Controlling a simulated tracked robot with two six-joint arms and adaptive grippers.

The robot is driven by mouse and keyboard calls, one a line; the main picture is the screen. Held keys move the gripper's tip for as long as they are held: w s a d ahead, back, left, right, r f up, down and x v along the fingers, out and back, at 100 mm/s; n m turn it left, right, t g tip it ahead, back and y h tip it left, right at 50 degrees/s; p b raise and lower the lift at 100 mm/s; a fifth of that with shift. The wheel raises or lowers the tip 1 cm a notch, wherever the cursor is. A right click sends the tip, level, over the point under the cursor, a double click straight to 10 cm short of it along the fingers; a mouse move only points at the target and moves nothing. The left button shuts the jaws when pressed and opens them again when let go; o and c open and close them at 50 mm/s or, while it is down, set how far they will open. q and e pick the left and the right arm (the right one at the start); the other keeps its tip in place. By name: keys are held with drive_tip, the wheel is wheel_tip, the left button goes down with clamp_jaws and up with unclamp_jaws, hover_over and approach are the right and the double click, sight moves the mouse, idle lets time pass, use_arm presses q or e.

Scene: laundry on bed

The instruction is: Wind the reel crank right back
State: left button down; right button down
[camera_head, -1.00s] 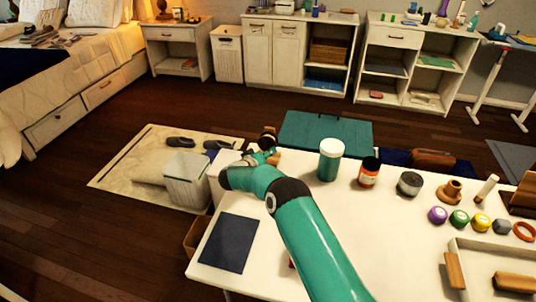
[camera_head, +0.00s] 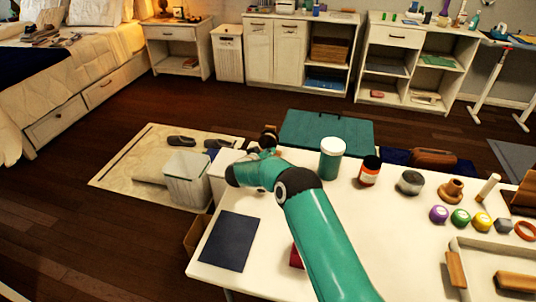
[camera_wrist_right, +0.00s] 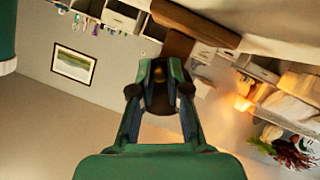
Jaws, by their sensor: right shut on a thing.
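My right gripper (camera_head: 262,151) is at the back left edge of the white table, partly hidden behind my own arm. In the right wrist view, its two fingers (camera_wrist_right: 159,92) are closed on a dark brown knob (camera_wrist_right: 158,98), which I take to be the reel crank's handle. A brown wooden piece (camera_wrist_right: 195,20) shows just above the fingers in that view. In the head view, a small dark and brown part (camera_head: 268,135) shows just beyond the gripper; it seems to belong to the reel. The rest of the reel is hidden. My left gripper is not in view.
The white table (camera_head: 330,215) holds a green-and-white jar (camera_head: 332,160), a brown bottle (camera_head: 369,171), a grey tin (camera_head: 410,183) and a dark blue pad (camera_head: 230,241). A small red thing (camera_head: 296,258) lies by my arm. A teal chest (camera_head: 326,131) stands behind.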

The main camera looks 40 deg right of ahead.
drive_tip(key=shift+w+a+f+m+t+y+b, duration=0.1)
drive_tip(key=shift+m+t+y+b, duration=0.15)
drive_tip(key=shift+m, duration=0.25)
drive_tip(key=shift+w+a+f+m+t+y+b, duration=0.1)
drive_tip(key=shift+m+t+y+b, duration=0.15)
drive_tip(key=shift+m, duration=0.25)
drive_tip(key=shift+r, duration=0.1)
drive_tip(key=shift+d, duration=0.1)
drive_tip(key=c, duration=1.2)
unclamp_jaws()
drive_tip(key=shift+o, duration=0.2)
drive_tip(key=shift+s+a+r, duration=0.15)
drive_tip(key=shift+s+a, duration=0.05)
drive_tip(key=shift+a, duration=0.2)
drive_tip(key=v, duration=1.1)
